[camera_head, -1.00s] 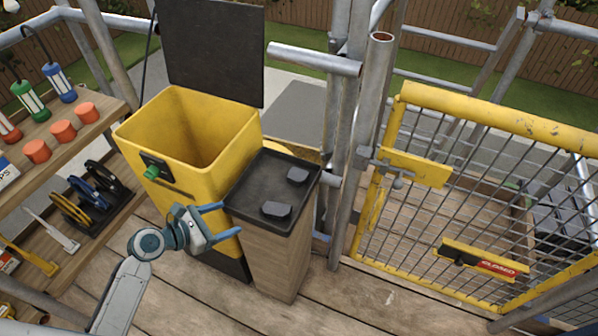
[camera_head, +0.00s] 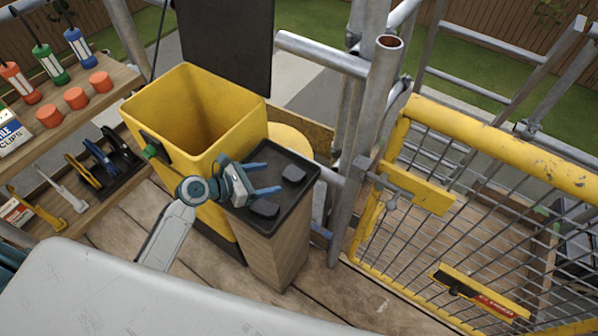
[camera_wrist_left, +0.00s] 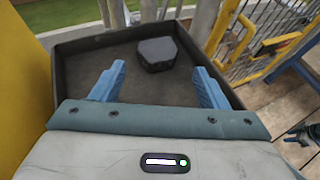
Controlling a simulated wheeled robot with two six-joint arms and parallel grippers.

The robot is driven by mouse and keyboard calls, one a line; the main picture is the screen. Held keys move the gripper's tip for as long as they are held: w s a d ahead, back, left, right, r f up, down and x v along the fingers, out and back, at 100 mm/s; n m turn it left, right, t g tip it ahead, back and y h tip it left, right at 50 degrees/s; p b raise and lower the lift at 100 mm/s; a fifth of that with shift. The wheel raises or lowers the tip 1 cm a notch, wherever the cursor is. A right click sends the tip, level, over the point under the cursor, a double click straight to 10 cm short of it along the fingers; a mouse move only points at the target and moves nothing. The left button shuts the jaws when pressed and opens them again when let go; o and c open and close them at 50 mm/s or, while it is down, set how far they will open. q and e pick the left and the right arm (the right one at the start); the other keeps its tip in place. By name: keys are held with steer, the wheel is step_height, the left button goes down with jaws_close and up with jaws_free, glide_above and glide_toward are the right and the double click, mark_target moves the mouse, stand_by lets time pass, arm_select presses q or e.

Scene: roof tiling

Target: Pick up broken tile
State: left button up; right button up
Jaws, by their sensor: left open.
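In the left wrist view, one tile piece (camera_wrist_left: 157,54) lies in the tray (camera_wrist_left: 80,52) just beyond the open fingers (camera_wrist_left: 158,82), nearer the middle of the gap. I cannot make out my right gripper.
A tall yellow bin (camera_head: 190,170) with its black lid (camera_head: 225,45) raised stands left of the stand. Steel scaffold tubes (camera_head: 375,110) and a yellow mesh gate (camera_head: 440,200) stand to the right. A shelf (camera_head: 80,125) with tools is at the left.

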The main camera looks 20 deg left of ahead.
mark_target(289, 175)
arm_select(q)
steer(key=x, duration=0.3)
steer(key=shift+w+d+f, duration=0.15)
steer(key=shift+w+d, duration=0.05)
steer(key=shift+w, duration=0.05)
steer(key=x, duration=0.4)
steer(key=shift+w+f+p, duration=0.25)
steer(key=shift+f+p, duration=0.15)
steer(key=shift+f, duration=0.15)
steer(key=c, duration=0.8)
